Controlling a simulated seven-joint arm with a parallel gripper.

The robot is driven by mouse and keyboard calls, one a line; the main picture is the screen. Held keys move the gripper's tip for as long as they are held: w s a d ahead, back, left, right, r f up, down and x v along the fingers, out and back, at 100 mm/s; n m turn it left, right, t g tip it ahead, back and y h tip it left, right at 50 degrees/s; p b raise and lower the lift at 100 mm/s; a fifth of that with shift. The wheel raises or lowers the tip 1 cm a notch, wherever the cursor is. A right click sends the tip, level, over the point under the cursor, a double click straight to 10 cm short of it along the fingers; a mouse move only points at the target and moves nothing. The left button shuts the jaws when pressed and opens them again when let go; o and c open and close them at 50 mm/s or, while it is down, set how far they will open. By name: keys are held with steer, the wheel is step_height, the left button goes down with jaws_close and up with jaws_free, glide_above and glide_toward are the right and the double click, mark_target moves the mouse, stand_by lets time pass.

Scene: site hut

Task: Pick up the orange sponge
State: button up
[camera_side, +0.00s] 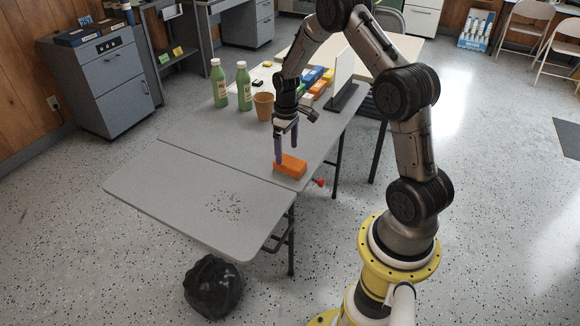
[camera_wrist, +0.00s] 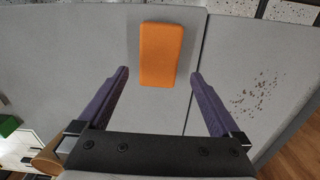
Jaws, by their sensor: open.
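The orange sponge (camera_side: 291,166) lies flat on the grey table near its edge in the side view. In the wrist view the orange sponge (camera_wrist: 161,56) is a plain rectangular block, just beyond my fingertips and roughly midway between their lines. My gripper (camera_side: 286,158) is above the table, close beside the sponge, with its purple fingers pointing down. In the wrist view my gripper (camera_wrist: 160,75) has its fingers wide apart with nothing between them. The side view does not show clearly how high the fingertips are above the table.
Two green bottles (camera_side: 231,86) and a brown cup (camera_side: 264,107) stand farther back on the table (camera_side: 190,190). Colored boxes (camera_side: 318,82) and a white upright panel (camera_side: 342,77) are behind my gripper. Dark specks (camera_side: 226,203) lie on the clear front section.

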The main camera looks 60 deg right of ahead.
mark_target(287, 160)
steer(key=shift+w+d+f, duration=0.1)
steer(key=shift+d+f, duration=0.05)
steer(key=shift+f, duration=2.8)
steer(key=shift+c, duration=0.3)
steer(key=c, duration=1.2)
